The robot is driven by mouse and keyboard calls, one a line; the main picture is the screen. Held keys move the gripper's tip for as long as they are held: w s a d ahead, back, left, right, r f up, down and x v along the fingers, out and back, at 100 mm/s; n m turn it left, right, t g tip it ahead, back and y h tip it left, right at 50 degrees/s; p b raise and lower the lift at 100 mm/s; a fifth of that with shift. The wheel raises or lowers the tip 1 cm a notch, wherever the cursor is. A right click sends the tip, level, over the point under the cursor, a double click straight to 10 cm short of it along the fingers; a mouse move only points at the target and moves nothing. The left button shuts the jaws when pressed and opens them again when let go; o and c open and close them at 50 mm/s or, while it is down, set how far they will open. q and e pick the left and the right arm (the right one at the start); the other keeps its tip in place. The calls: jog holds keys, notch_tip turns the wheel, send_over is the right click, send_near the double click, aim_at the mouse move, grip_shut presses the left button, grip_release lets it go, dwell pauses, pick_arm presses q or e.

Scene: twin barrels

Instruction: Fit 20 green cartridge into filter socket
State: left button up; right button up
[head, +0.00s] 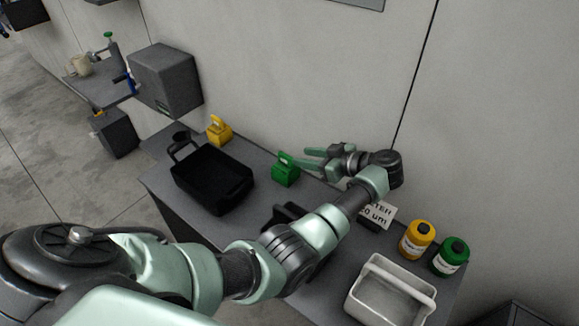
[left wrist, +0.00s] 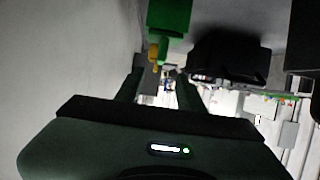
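A green block with a raised handle (head: 285,172), seemingly the green cartridge, stands on the grey bench (head: 262,160) near the wall. It also shows at the top of the left wrist view (left wrist: 170,18). My left gripper (head: 306,158) is to its right, fingers pointing left at its handle. Its fingers are apart, with the tips close to the handle; I cannot tell whether they touch it. A sign reading "20 um" (head: 378,213) stands behind my left forearm. I cannot make out the filter socket; a dark fixture (head: 287,213) is partly hidden by my arm. My right gripper is out of view.
A yellow block with a handle (head: 219,131) and a black tray (head: 212,180) stand left of the green block. Yellow (head: 417,240) and green (head: 450,257) bottles and a pale handled basket (head: 390,293) are at the right. The wall (head: 300,70) rises close behind my gripper.

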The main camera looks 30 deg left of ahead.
aim_at(288, 156)
pick_arm(q)
jog(key=x, duration=0.4)
jog(key=p+x, duration=0.1)
jog(key=x, duration=0.1)
jog(key=shift+f, duration=0.3)
jog(key=shift+d, duration=0.1)
grip_shut()
dwell(0.9)
